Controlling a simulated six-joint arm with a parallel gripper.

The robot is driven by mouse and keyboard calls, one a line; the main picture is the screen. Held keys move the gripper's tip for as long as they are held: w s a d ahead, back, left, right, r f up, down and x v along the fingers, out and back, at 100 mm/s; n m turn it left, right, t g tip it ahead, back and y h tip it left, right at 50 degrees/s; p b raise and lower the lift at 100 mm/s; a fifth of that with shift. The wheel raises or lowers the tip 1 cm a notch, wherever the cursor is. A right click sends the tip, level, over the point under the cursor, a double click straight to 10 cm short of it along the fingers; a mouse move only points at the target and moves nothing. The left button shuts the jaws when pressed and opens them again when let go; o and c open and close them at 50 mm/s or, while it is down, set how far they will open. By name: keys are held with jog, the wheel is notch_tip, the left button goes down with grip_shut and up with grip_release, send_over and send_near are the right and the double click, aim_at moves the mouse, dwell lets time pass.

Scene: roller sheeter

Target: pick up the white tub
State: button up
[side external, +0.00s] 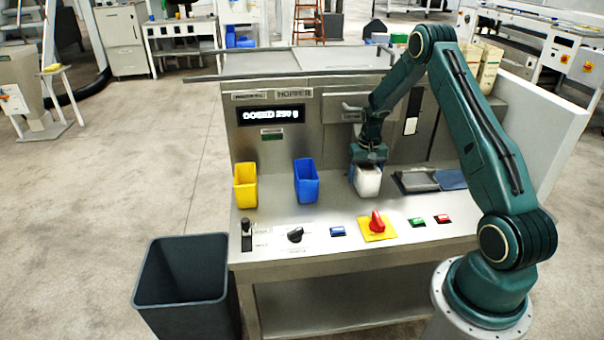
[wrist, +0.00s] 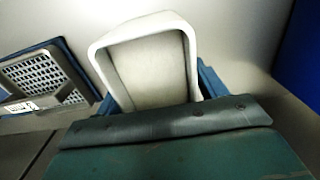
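The white tub (side external: 368,182) stands upright on the steel counter, to the right of the blue tub, in the side view. My gripper (side external: 369,160) is directly over it, pointing down, with its lower end at the tub's rim. In the wrist view the tub's open top (wrist: 150,65) fills the middle, and its inside looks empty as far as it shows. Parts of my gripper's fingers (wrist: 160,95) show close on both sides of the tub. Whether they press on its walls cannot be told. The near side of the tub is hidden by my gripper.
A blue tub (side external: 306,181) and a yellow tub (side external: 245,186) stand to the left. A grey tray (side external: 415,181) and a blue pad (side external: 451,179) lie to the right. A red knob (side external: 377,222) and buttons line the front. The hopper panel (side external: 290,142) rises behind.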

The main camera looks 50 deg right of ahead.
jog(key=c, duration=1.1)
jog(key=shift+o, duration=0.2)
jog(key=shift+r, duration=0.15)
jog(key=shift+s+a+r, duration=0.1)
jog(key=shift+r, duration=0.6)
notch_tip(320, 180, up, 6)
jog(key=f, duration=0.1)
jog(key=s+a, duration=1.4)
jog(key=shift+r, duration=0.2)
